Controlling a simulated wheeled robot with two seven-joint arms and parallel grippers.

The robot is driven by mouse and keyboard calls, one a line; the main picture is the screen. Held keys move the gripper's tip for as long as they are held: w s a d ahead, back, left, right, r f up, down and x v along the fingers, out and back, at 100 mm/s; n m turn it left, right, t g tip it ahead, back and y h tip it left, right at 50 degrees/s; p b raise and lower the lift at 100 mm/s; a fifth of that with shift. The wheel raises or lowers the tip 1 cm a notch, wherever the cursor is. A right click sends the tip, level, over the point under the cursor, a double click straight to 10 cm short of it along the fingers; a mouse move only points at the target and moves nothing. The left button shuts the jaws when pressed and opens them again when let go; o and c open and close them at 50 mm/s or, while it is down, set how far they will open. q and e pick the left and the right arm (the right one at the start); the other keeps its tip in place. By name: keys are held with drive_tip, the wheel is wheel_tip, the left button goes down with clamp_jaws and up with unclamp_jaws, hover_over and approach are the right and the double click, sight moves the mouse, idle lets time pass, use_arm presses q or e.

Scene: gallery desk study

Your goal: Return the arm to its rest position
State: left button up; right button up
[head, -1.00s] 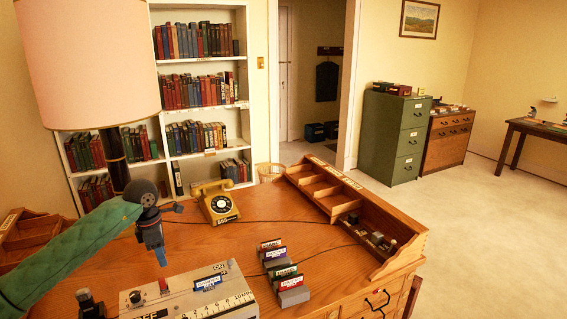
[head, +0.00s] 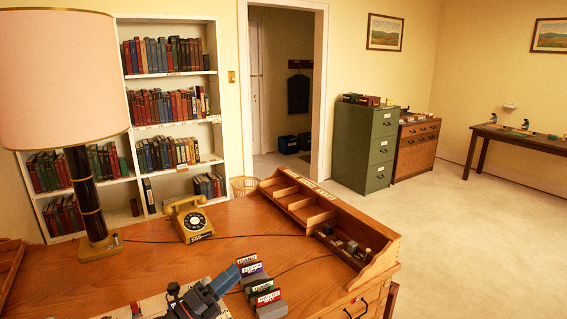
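No held thing is visible. The rest of the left arm is out of the picture. My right gripper is not in view.
The wooden desk (head: 150,265) carries a yellow telephone (head: 189,220), a tall lamp (head: 88,195) and a compartment rack (head: 318,215). The pale machine (head: 155,305) is partly hidden by my gripper. A green cabinet (head: 365,150) stands beyond.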

use_arm(q)
drive_tip(key=s+a+f+n+t+y, duration=0.1)
drive_tip(key=s+a+f+n+y, duration=0.35)
drive_tip(key=f+n+y, duration=0.55)
drive_tip(key=s+a+f+n+y, duration=0.3)
drive_tip(key=a+f+n+y, duration=0.4)
drive_tip(key=n, duration=0.7)
drive_tip(key=s+d+f+n+g, duration=0.15)
drive_tip(key=s+f+g, duration=0.25)
drive_tip(key=s, duration=0.4)
drive_tip(key=s+d+f+n+g, duration=0.1)
drive_tip(key=s+f+n+g, duration=0.25)
drive_tip(key=s, duration=0.45)
drive_tip(key=s+d+f+n+g, duration=0.1)
drive_tip(key=s+f+g, duration=0.35)
drive_tip(key=s, duration=0.35)
drive_tip(key=s+d+f+g, duration=0.1)
drive_tip(key=d+f, duration=0.1)
drive_tip(key=f, duration=1.2)
drive_tip(key=s+d+f+g+h, duration=0.1)
drive_tip(key=d+f, duration=0.1)
drive_tip(key=f, duration=1.1)
drive_tip(key=shift+s+d+f, duration=0.35)
